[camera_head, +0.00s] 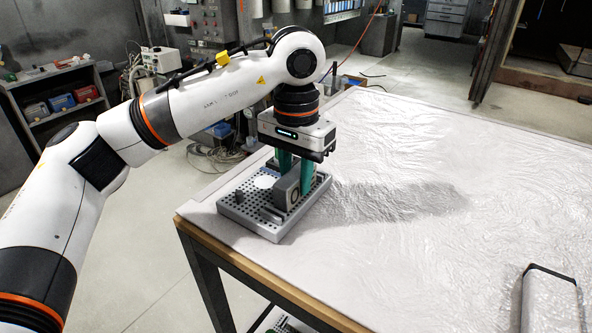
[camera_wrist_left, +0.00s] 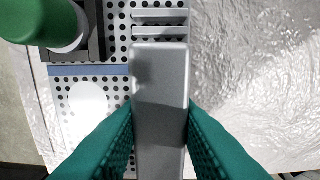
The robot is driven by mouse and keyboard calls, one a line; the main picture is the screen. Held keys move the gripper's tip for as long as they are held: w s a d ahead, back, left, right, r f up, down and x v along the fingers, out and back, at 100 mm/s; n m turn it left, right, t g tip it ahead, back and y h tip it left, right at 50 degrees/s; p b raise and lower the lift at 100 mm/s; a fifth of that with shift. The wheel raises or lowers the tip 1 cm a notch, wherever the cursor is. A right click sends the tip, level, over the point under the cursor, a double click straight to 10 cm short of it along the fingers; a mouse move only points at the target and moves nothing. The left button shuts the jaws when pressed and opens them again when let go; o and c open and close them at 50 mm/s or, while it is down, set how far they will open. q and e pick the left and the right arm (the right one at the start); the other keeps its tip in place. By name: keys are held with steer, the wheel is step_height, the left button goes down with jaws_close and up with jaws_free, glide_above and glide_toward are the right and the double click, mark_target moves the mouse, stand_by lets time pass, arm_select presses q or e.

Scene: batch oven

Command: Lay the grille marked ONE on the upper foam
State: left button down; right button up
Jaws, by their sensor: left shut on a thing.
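My left gripper (camera_head: 293,180) has green fingers and points down at the near left corner of the table. It is shut on a grey upright block (camera_head: 287,192), which stands at or just above a grey perforated tray (camera_head: 248,222). In the left wrist view the block (camera_wrist_left: 160,95) is a smooth grey slab between the two fingertips (camera_wrist_left: 160,125). Whether it rests on the tray, I cannot tell. I can read no mark ONE on anything, and I can make out no foam. My right gripper is not in view.
The tray also bears a white disc (camera_wrist_left: 88,108), slotted bars (camera_wrist_left: 160,23) and a green-and-white cylinder (camera_wrist_left: 45,20). The table (camera_head: 420,150) has a crinkled pale cover, mostly clear. A white dark-edged shape (camera_head: 550,303) is at the lower right. Shelves (camera_head: 58,100) stand behind left.

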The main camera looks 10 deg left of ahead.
arm_select(q)
steer(key=shift+f, duration=0.15)
steer(key=c, duration=1.1)
jaws_free()
step_height(320, 180, up, 12)
steer(key=shift+r, duration=0.15)
